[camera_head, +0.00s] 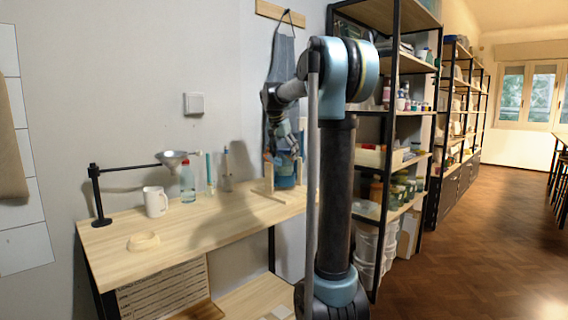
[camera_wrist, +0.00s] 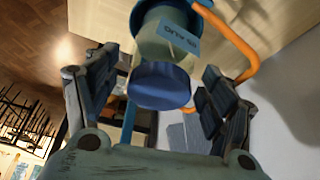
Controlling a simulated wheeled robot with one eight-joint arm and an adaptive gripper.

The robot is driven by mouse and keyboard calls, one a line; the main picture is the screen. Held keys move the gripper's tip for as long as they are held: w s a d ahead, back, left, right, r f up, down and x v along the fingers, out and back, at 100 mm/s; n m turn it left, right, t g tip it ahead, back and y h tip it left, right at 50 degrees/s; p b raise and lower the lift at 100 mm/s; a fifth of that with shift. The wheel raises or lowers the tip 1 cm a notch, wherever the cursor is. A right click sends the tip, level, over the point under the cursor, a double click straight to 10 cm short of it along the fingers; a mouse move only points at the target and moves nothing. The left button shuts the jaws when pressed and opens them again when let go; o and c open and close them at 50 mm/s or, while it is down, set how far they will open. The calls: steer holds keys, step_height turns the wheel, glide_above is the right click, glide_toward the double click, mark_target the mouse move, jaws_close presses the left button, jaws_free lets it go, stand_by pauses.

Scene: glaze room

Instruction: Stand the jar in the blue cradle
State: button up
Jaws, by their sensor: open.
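In the wrist view, a pale jar with a dark blue lid (camera_wrist: 160,85) and a blue label (camera_wrist: 179,37) lies between the fingers of my gripper (camera_wrist: 158,88). The fingers are spread, with visible gaps on both sides of the lid. A blue rounded piece (camera_wrist: 165,12), seemingly the cradle, is at the jar's far end; how fully the jar sits in it is hidden. In the head view, my gripper (camera_head: 286,154) is at the bench's right end, just above a blue object (camera_head: 287,182).
An orange curved bar (camera_wrist: 238,42) passes close to the right finger. On the bench (camera_head: 190,225) are a white mug (camera_head: 155,202), a bottle (camera_head: 187,183), a funnel on a stand (camera_head: 173,158) and a cream ring (camera_head: 144,241). A loaded shelf rack (camera_head: 392,120) stands right. The bench's front middle is clear.

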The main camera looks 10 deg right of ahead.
steer(key=v, duration=0.8)
steer(key=s+d+f+n+g+y, duration=0.1)
steer(key=s+d+f+n, duration=0.1)
steer(key=s+f, duration=0.8)
steer(key=s+d+f+n+y, duration=0.15)
steer(key=s+f, duration=0.45)
steer(key=s, duration=0.7)
steer(key=s+f+n, duration=0.5)
steer(key=s+f, duration=1.3)
steer(key=f, duration=0.3)
steer(key=shift+s+a, duration=0.4)
steer(key=shift+a, duration=0.05)
steer(key=shift+y, duration=0.25)
steer(key=shift+w+f, duration=0.2)
steer(key=shift+w, duration=0.3)
